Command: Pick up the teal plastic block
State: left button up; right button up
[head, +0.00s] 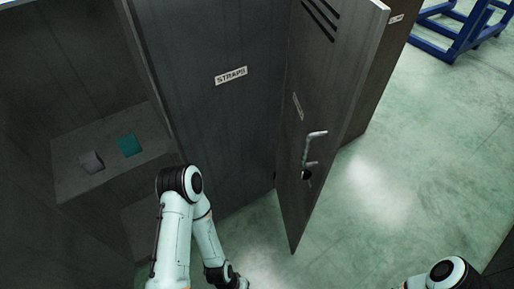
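The teal block (128,145) lies on a grey shelf (117,175) inside an open dark cabinet at the left of the head view. It sits apart from a grey block to its left. My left arm rises from the bottom centre, bends at an elbow in front of the cabinet and runs down out of the frame. The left gripper's fingers are not in the picture. Only part of my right arm shows at the bottom right, and its gripper is out of view.
The grey block (92,162) shares the shelf. A dark door labelled STRAPS (230,100) stands right of the opening. Another dark door (325,130) with a metal handle (312,148) stands swung open. A blue metal frame (455,35) is at the top right. Green floor (400,170) is clear.

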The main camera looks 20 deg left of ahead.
aim_at(130, 146)
jog(key=u, duration=2)
